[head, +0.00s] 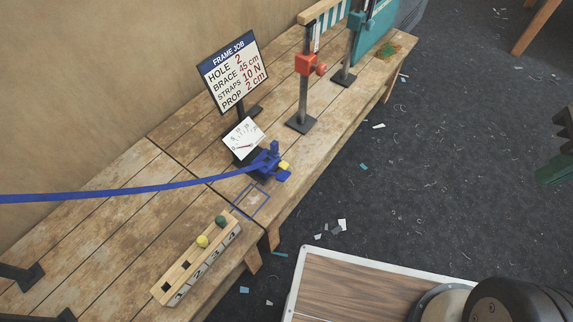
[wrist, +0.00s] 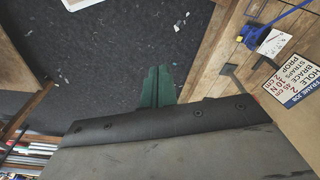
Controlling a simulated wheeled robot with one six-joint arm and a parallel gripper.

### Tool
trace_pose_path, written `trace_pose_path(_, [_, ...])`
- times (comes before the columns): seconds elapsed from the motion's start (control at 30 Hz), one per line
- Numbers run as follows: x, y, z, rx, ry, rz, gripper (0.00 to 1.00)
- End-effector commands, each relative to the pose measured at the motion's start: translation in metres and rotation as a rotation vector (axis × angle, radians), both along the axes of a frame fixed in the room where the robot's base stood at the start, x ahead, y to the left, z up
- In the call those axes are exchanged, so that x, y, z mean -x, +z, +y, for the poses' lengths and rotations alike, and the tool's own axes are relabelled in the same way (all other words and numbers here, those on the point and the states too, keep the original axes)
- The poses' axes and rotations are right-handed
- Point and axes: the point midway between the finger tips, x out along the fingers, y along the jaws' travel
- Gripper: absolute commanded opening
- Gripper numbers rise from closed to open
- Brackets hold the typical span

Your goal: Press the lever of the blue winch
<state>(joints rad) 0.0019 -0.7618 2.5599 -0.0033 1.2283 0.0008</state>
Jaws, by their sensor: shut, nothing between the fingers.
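The blue winch (head: 262,163) stands on the wooden bench, with a blue strap (head: 130,191) running from it to the left. A small yellow piece (head: 284,165) and a flat blue piece show at its right side; I cannot tell which is the lever. A white dial card (head: 244,138) with a thin needle stands just behind it. The winch also shows at the top right of the wrist view (wrist: 254,34). My gripper (wrist: 158,86) has green fingers, shut and empty. It is over the dark floor, well apart from the winch; its green fingers also show at the head view's right edge (head: 553,171).
A sign (head: 233,74) reads hole 2, brace 45 cm, straps 10 N, prop 2 cm. Red (head: 306,64) and teal clamp stands rise farther along the bench. A numbered wooden block (head: 190,271) with yellow and green knobs lies nearer. Floor beside the bench is mostly open, with scattered scraps.

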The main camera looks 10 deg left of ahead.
Motion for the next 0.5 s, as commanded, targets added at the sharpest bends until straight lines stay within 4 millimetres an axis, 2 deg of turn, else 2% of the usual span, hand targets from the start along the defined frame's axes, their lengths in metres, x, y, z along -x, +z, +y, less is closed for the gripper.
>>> trace_pose_path(0.17, [-0.001,0.0,0.0,0.001,0.002,-0.001,0.0])
trace_pose_path(0.27, [-0.013,-0.004,0.001,0.01,0.019,-0.011,0.0])
trace_pose_path(0.37, [-0.04,-0.014,0.003,0.035,0.058,-0.039,0.0])
trace_pose_path(0.5, [-0.099,-0.041,0.017,0.079,0.166,-0.111,0.0])
